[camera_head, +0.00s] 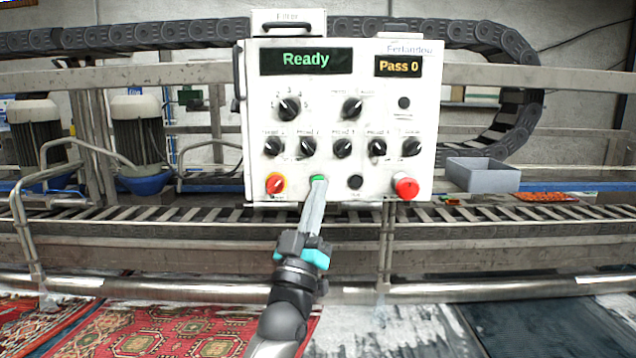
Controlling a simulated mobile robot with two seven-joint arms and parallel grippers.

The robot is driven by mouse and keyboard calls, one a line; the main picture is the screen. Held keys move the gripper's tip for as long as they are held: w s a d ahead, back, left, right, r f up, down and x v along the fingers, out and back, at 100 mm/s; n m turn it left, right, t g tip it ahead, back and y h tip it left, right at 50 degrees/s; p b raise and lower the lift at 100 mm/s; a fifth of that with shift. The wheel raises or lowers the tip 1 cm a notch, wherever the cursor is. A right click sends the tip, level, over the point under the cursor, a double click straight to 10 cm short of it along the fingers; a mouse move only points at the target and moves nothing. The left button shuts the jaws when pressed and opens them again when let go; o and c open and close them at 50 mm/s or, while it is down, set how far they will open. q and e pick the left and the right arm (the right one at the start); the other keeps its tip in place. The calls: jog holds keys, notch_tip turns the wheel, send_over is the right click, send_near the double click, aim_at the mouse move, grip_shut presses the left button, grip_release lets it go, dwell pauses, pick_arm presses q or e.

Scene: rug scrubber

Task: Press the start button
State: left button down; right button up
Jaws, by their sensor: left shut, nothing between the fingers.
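The white control panel (335,165) faces me in the middle of the head view. Its green screen (306,60) reads "Ready" and a smaller display (398,66) reads "Pass 0". The green button (317,178) sits low on the panel, between a red knob on a yellow ring (276,184) and a black button (355,182). My left gripper (317,184) is shut and empty, its fingertips at the lower edge of the green button and partly covering it. I cannot tell whether they touch it. My right gripper is not in view.
A red mushroom button (405,187) is at the panel's lower right, with several black knobs above. A metal rail (480,291) crosses in front, above a red patterned rug (170,328).

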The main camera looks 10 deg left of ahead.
pick_arm(q)
jog(key=shift+w, duration=0.1)
jog(key=shift+w+a, duration=0.1)
jog(key=shift+w, duration=0.25)
